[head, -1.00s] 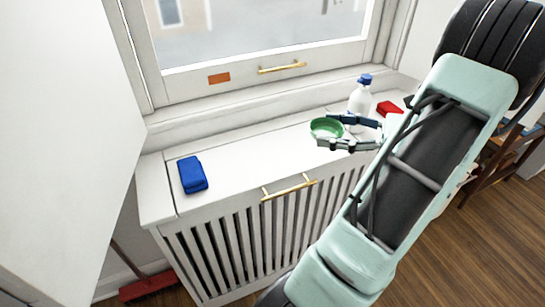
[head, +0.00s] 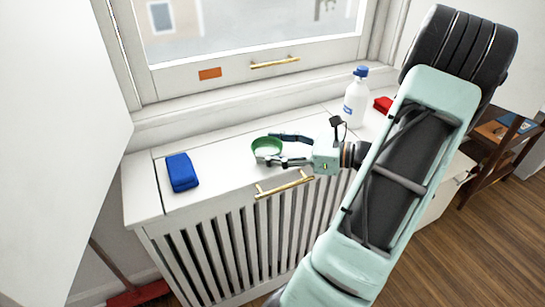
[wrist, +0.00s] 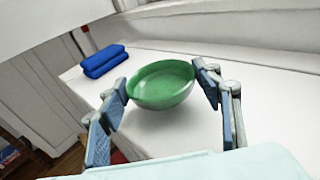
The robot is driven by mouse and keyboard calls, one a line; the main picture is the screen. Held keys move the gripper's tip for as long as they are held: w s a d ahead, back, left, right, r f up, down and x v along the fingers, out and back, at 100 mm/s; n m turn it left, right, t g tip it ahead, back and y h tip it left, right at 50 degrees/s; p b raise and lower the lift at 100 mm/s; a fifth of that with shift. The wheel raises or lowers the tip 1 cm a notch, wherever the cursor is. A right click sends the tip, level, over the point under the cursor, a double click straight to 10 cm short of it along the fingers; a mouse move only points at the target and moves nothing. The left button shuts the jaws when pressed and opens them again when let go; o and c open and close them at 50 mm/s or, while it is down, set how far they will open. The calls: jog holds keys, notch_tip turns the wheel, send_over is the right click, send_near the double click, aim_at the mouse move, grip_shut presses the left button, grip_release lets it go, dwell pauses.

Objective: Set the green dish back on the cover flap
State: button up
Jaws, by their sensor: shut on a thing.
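The green dish (head: 266,145) is a small round bowl, upright between the fingers of my gripper (head: 268,150). In the wrist view, the dish (wrist: 162,85) has a blue-padded finger at its left rim and one at its right rim. My gripper is shut on it. The cover flap (head: 222,170) is the white top panel of the slatted radiator cover, with a brass handle (head: 285,184) at its front edge. The dish is over the flap, and seems a little above it; the exact gap is hard to tell.
A blue folded cloth (head: 182,172) lies on the cover at the left. A white bottle with a blue cap (head: 355,97) and a red item (head: 383,104) stand at the right. The window sill (head: 240,116) rises behind. The flap between cloth and dish is clear.

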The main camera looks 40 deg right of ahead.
jog(key=shift+d+f, duration=0.1)
jog(key=shift+f, duration=0.8)
jog(key=shift+r, duration=0.1)
jog(key=o, duration=1.3)
jog(key=shift+c, duration=0.2)
jog(key=shift+s, duration=0.15)
jog(key=p+v, duration=0.3)
jog(key=v, duration=0.8)
jog(key=shift+s+d, duration=0.2)
jog(key=shift+s, duration=0.15)
